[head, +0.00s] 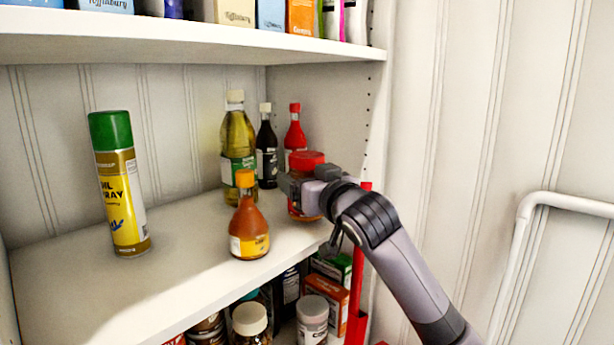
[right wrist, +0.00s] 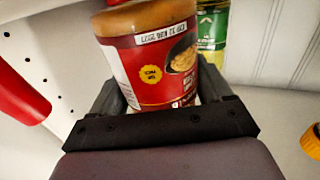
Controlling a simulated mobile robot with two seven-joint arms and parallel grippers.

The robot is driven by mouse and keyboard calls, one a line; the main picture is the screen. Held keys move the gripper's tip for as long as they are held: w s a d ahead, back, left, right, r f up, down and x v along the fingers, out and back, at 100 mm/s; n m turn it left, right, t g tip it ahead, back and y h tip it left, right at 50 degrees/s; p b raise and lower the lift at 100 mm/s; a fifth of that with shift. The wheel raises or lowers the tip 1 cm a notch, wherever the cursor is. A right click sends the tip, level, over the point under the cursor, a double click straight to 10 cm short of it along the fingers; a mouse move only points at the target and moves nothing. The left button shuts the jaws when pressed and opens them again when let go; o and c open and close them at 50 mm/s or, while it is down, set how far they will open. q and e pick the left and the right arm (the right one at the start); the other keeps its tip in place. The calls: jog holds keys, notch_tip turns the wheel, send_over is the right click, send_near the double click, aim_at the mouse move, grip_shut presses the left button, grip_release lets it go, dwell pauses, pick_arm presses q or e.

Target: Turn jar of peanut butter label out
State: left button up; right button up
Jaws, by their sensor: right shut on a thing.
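The jar of peanut butter (head: 305,161) has a red lid and stands on the middle shelf near its right end. It shows larger in the right wrist view (right wrist: 150,65), with a red label bearing a yellow badge, a picture and a printed date. My right gripper (head: 302,191) is shut around the jar's body, one finger on each side; it also shows in the right wrist view (right wrist: 165,100). The gripper and wrist hide much of the jar in the head view. The left gripper is not in view.
An orange-capped sauce bottle (head: 248,220) stands close left of the jar. An oil bottle (head: 238,140), a dark bottle (head: 266,145) and a red bottle (head: 295,135) stand behind. A spray can (head: 120,190) is farther left. The shelf (head: 190,260) between is clear.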

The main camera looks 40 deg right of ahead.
jog(key=shift+y, duration=0.3)
jog(key=shift+d+n+y+b, duration=0.1)
jog(key=shift+n+y+b, duration=0.5)
jog(key=shift+n+t+y+b, duration=0.4)
jog(key=shift+n+y+b, duration=0.85)
jog(key=shift+y, duration=0.75)
jog(key=shift+f+n+y, duration=0.1)
jog(key=shift+n+y, duration=0.75)
jog(key=shift+y, duration=0.45)
jog(key=shift+f+b, duration=0.1)
jog(key=shift+b, duration=0.2)
jog(key=shift+f, duration=0.2)
